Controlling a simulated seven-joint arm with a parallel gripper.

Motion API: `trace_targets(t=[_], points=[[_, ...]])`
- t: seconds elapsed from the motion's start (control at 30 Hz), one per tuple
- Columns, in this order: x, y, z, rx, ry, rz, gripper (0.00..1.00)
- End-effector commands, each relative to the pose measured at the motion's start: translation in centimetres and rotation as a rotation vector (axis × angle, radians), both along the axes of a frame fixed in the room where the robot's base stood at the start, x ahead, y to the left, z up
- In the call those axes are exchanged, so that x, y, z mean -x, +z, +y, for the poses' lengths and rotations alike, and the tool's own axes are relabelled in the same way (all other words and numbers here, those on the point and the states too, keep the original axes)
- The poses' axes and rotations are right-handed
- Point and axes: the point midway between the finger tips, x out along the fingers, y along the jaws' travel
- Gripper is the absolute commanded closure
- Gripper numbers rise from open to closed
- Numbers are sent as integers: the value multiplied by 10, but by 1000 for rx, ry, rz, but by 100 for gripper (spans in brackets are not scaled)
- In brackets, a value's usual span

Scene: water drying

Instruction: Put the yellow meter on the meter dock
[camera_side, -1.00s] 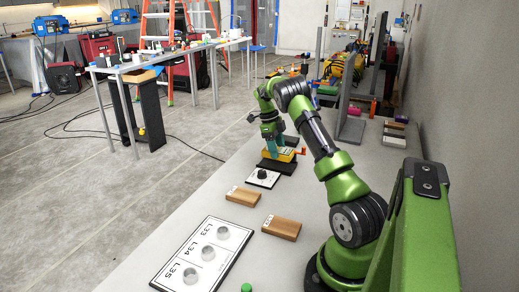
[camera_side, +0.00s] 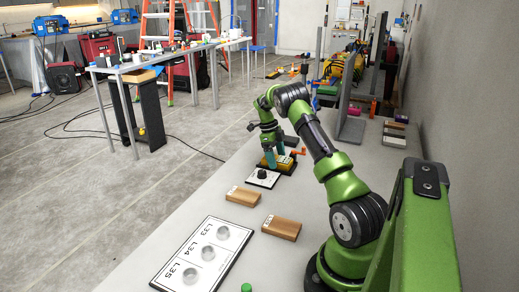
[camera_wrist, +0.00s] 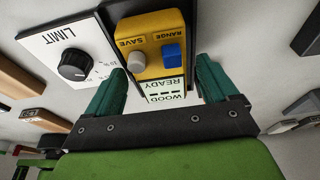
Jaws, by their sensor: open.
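The yellow meter (camera_wrist: 147,38) lies in the middle of the wrist view, with a grey knob, a blue button and a pale screen reading READY and WOOD. It also shows as a small yellow patch in the side view (camera_side: 266,165). A dark base (camera_wrist: 116,10) shows around the meter's far end; I cannot tell for certain whether this is the meter dock. My gripper (camera_wrist: 162,78) is open, its teal fingers on either side of the meter's screen end, with a visible gap on each side. In the side view my gripper (camera_side: 274,157) is low over the meter.
A white LIMIT panel with a black knob (camera_wrist: 75,66) is close to the meter's left. Two wooden blocks (camera_side: 243,196) (camera_side: 282,227) and a white board with L33 to L35 circles (camera_side: 205,252) lie nearer the camera. A grey upright panel (camera_side: 352,112) stands behind.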

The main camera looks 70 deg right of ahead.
Motion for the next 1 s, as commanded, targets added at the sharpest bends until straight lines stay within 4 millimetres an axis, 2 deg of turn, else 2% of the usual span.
trace_targets(t=[0.17, 0.27, 0.7, 1.0], points=[[0, 2, 0, 0, 0, 0, 13], [-2, 10, -1, 3, 1, -1, 13], [-26, 96, -1, 4, 0, -1, 13], [-34, 124, 4, -3, 26, -10, 13]])
